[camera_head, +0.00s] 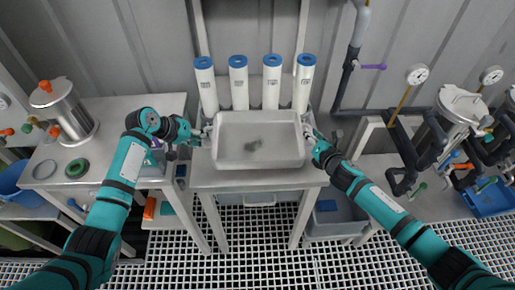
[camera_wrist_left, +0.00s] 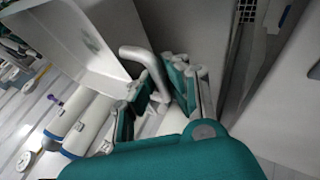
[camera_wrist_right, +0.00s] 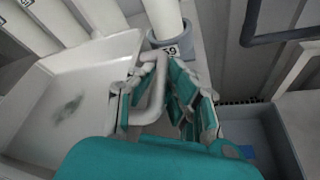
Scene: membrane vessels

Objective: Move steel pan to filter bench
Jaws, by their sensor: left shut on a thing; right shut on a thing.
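The steel pan (camera_head: 258,158) is a wide rectangular tray with a dark smudge on its floor, at the middle of the head view on a narrow bench (camera_head: 258,181). Whether it rests on the bench top or hangs just above it I cannot tell. My left gripper (camera_head: 203,135) is shut on the pan's left handle, a bent grey bar (camera_wrist_left: 150,65) in the left wrist view. My right gripper (camera_head: 314,137) is shut on the right handle, which shows between the fingers in the right wrist view (camera_wrist_right: 157,95). The pan looks about level.
Several white filter cartridges with blue caps (camera_head: 238,85) stand upright right behind the pan. A left table (camera_head: 120,115) holds a steel vessel (camera_head: 62,108) and a green ring (camera_head: 77,168). Pipes and gauges (camera_head: 417,74) fill the right side. A grey bin (camera_head: 335,217) sits low at right.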

